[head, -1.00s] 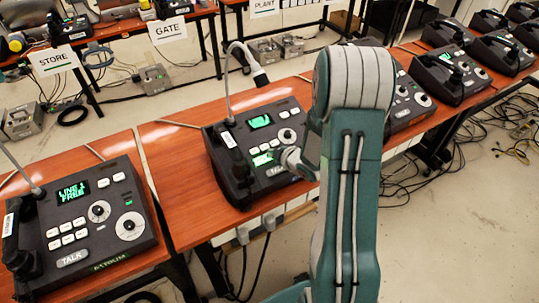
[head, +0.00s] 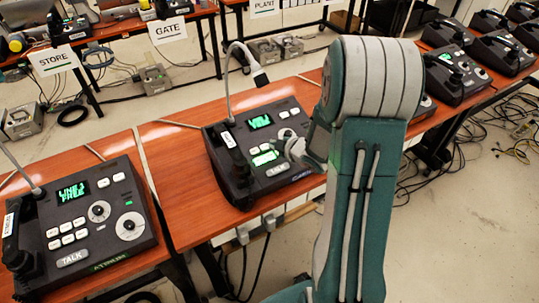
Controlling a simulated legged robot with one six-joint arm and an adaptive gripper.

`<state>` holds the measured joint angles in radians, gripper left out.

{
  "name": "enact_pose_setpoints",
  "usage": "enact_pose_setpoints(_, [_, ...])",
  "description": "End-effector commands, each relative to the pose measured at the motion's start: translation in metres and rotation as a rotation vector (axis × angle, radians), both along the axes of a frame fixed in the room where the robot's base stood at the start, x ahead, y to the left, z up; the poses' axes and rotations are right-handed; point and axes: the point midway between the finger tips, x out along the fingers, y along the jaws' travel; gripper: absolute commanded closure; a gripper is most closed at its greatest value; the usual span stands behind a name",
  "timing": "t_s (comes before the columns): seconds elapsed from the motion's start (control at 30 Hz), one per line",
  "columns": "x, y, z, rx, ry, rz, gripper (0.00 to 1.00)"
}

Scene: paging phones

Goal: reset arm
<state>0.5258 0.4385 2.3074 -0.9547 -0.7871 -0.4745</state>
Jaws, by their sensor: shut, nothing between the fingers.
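My arm (head: 362,170), green and grey, rises in the right middle of the head view. Its end reaches left behind the upper link, to my gripper (head: 293,148), which is small and partly hidden. The gripper is shut and empty. It shows over the right side of the middle paging phone (head: 225,168), a black desk unit with a gooseneck microphone and lit green displays. I cannot tell whether it touches the phone.
Another paging phone (head: 85,220) sits on the left table, its screen lit green. More phones (head: 447,75) stand at the right, partly behind my arm. STORE (head: 53,61) and GATE (head: 168,32) signs hang behind. Cables (head: 490,130) lie on the floor at right.

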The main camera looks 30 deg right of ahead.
Motion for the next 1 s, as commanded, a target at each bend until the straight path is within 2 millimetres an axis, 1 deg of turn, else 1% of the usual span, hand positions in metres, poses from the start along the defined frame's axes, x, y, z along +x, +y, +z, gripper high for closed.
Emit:
enact_pose_setpoints(0.1, [-0.003, 0.0, 0.01, -0.002, 0.0, -0.001, 1.0])
enact_pose_setpoints(0.2, [-0.004, -0.001, 0.015, 0.0, 0.0, -0.002, 1.0])
enact_pose_setpoints(0.67, [-0.004, 0.0, 0.015, 0.0, 0.001, -0.001, 1.0])
enact_pose_setpoints(0.73, [-0.003, 0.0, 0.019, -0.005, 0.003, -0.011, 1.0])
enact_pose_setpoints(0.77, [-0.003, 0.0, 0.022, -0.01, 0.007, -0.021, 1.0])
enact_pose_setpoints(0.87, [-0.003, 0.0, 0.043, -0.028, 0.027, -0.091, 1.0])
enact_pose_setpoints(1.0, [-0.012, 0.004, 0.082, -0.033, 0.072, -0.244, 1.0])
